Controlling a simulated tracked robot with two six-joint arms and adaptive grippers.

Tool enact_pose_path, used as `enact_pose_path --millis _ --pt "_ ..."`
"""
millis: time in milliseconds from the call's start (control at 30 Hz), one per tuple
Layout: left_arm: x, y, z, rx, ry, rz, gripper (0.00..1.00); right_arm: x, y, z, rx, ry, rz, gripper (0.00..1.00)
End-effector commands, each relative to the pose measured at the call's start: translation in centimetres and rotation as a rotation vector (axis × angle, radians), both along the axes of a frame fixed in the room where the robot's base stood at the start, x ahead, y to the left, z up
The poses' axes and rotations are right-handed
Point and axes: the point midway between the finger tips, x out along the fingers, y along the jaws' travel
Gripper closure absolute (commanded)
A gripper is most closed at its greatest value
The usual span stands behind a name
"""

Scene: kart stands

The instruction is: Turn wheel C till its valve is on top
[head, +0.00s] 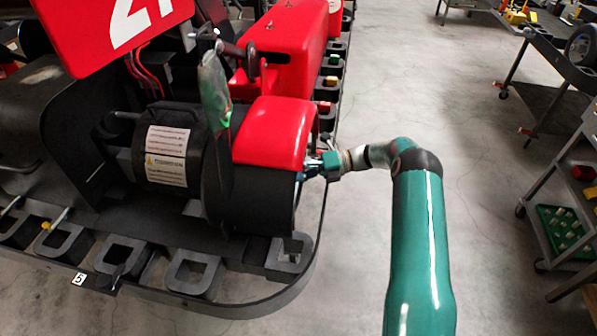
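A black wheel (258,198) sits under a red fender (272,134) at the near right corner of the kart. I take it for wheel C, but no letter is readable. I see its tread, and its outer face is nearly edge-on, so the valve cannot be made out. My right arm comes from the lower right, and its gripper (312,166) is at the outer side of this wheel, close to the rim. The fingers are too small to tell open from shut, or whether they touch the wheel. My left gripper is not in view.
A black bumper (240,309) curves around the kart, with a small "5" tag (79,279). A black motor housing (168,150) is left of the wheel. Carts and a shelf with a green tray (563,230) stand at right. The grey floor (425,75) between is clear.

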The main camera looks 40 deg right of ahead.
Motion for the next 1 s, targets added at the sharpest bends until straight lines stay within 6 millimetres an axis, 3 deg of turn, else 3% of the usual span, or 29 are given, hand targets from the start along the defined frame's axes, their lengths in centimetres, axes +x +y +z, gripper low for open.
enact_pose_path --millis 267,700,1000 --pt "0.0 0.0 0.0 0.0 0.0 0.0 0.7 -0.8 -1.4 0.0 -0.001 0.002 -0.001 0.51" --pt "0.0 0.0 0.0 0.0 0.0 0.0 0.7 -4.7 -8.8 1.0 -0.002 -0.001 -0.003 0.51" --pt "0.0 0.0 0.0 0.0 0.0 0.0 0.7 -5.7 -10.5 1.3 0.001 0.0 -0.002 0.51"
